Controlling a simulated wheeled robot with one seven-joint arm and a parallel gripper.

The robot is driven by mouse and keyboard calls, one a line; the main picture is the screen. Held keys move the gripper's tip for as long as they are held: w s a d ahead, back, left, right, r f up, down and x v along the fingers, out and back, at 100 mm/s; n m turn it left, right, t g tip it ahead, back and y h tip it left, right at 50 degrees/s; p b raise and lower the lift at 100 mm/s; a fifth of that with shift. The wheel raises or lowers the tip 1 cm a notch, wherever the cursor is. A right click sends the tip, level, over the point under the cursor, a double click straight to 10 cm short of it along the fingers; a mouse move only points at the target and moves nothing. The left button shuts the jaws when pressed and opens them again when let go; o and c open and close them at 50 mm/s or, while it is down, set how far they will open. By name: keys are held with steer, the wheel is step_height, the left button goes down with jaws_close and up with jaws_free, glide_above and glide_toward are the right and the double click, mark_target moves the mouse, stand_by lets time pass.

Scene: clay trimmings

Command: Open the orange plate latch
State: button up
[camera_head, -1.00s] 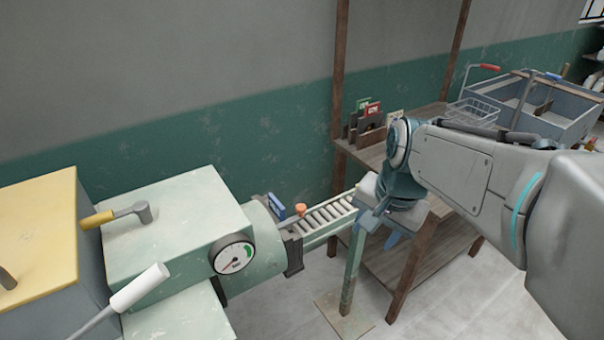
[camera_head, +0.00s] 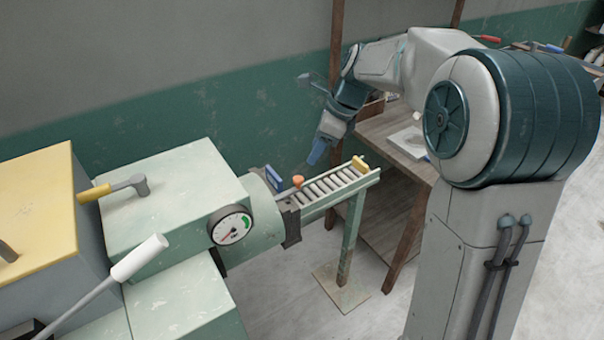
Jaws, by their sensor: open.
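The orange plate latch (camera_head: 298,181) is a small orange knob at the top of the dark end plate (camera_head: 291,222), where the pale green machine (camera_head: 180,205) meets the roller conveyor (camera_head: 325,192). A blue latch (camera_head: 272,177) stands just to its left. My gripper (camera_head: 315,158) is above and to the right of the orange latch, pointing down, with its blue fingers apart from it. The gap between the fingers is hard to see from this angle. The gripper holds nothing that I can see.
A yellow block (camera_head: 361,164) sits at the conveyor's far end. A gauge (camera_head: 231,226), a yellow-handled lever (camera_head: 113,187) and a white-handled lever (camera_head: 138,258) are on the machine side. A wooden shelf (camera_head: 395,138) stands behind my arm. The space above the rollers is free.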

mark_target(299, 178)
steer(key=x, duration=1)
steer(key=shift+d, duration=0.1)
steer(key=shift+c, duration=0.4)
jaws_close()
